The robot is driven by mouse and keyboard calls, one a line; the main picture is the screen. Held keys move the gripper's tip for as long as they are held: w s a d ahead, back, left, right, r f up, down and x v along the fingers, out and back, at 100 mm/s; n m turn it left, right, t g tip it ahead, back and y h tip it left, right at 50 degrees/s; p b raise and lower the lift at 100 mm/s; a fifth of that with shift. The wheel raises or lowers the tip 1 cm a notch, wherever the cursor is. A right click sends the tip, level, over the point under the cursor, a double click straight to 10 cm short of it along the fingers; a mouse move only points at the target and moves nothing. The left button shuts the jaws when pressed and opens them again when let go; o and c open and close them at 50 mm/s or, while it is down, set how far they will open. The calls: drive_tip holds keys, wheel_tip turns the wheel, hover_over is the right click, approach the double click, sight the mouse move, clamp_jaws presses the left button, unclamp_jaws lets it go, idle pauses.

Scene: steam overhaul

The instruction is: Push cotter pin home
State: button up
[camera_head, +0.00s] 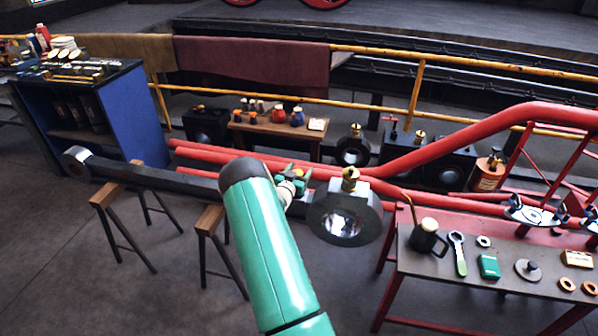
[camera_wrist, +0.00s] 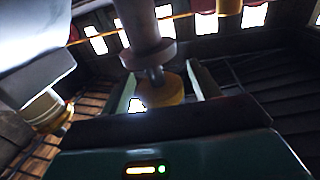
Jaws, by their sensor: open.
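My gripper (camera_head: 297,172) is beside the dark ring-shaped rod end (camera_head: 345,235), left of its brass cup (camera_head: 349,178). In the wrist view my gripper (camera_wrist: 165,82) has its two fingers apart. A tan round disc (camera_wrist: 163,92) shows between them, under a grey flanged cylinder (camera_wrist: 143,35) with a thin stem. I cannot tell whether the fingers touch the disc. A grey block (camera_wrist: 30,50) with a brass fitting (camera_wrist: 45,110) is at left in the wrist view. I cannot make out a cotter pin for certain; my arm and fingers hide part of this area.
The long dark rod (camera_head: 150,180) rests on wooden-topped trestles (camera_head: 118,188). Red rods (camera_head: 220,155) run behind it. A bench (camera_head: 440,262) at right holds a black can (camera_head: 427,240), a spanner (camera_head: 458,254) and small parts. A blue cabinet (camera_head: 130,115) stands at left. The front-left floor is clear.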

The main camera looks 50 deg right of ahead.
clamp_jaws()
drive_tip(key=shift+a+f, duration=0.1)
drive_tip(key=shift+f, duration=2.7)
unclamp_jaws()
drive_tip(key=shift+w, duration=0.1)
drive_tip(key=shift+a, duration=0.2)
drive_tip(key=v, duration=1.3)
drive_tip(key=shift+s, duration=0.2)
drive_tip(key=shift+a, duration=0.15)
